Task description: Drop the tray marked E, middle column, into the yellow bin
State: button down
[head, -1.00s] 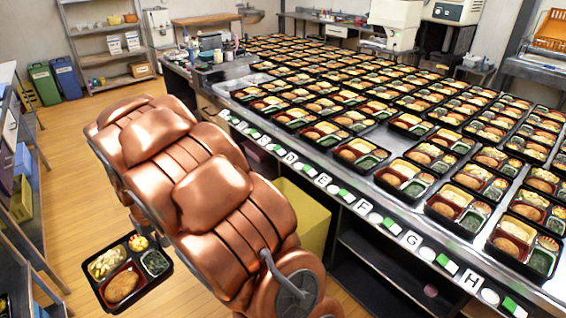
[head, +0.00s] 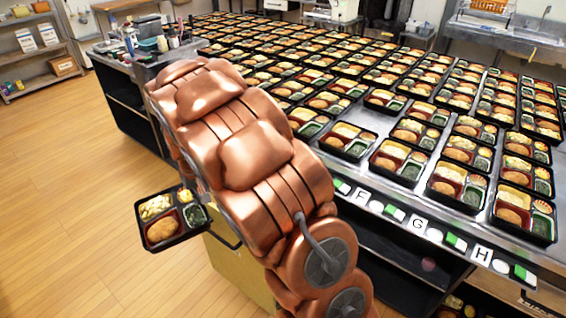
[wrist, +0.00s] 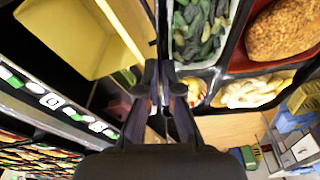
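A black bento tray (head: 152,244) with a fried cutlet, greens and other food hangs in the air left of my arm in the head view. In the wrist view my gripper (wrist: 160,92) is shut on the near edge of this tray (wrist: 224,72), which looks roughly level. The gripper itself is hidden behind my arm in the head view. The yellow bin (head: 236,272) stands on the floor by the counter, partly behind my arm. In the wrist view the open bin (wrist: 85,38) lies left of the tray, apart from it. Label E is hidden in the head view.
The long counter (head: 388,212) carries many filled trays in rows, with letters F, G and H along its front edge. A side bench (head: 150,60) with bottles stands at the back left. Wooden floor (head: 70,190) is clear on the left.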

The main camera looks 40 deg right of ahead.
jog(key=d+f+m+g+h+b, duration=0.15)
jog(key=d+m, duration=0.55)
jog(key=d, duration=0.7)
jog(key=d+f+m+t, duration=0.1)
jog(key=d+f+m, duration=0.2)
jog(key=d+m, duration=0.75)
jog(key=d+f+n, duration=0.3)
jog(key=f+n, duration=0.1)
jog(key=f, duration=0.3)
jog(key=shift+w+d+f, duration=0.15)
jog(key=shift+w+f, duration=0.1)
jog(key=shift+w, duration=0.05)
jog(key=shift+g, duration=0.25)
jog(key=c, duration=1.2)
grip_release()
jog(key=shift+c, duration=0.2)
jog(key=shift+r, duration=0.1)
notch_tip(320, 180, up, 12)
jog(key=a, duration=0.1)
jog(key=shift+s+a, duration=0.3)
jog(key=shift+s, duration=0.1)
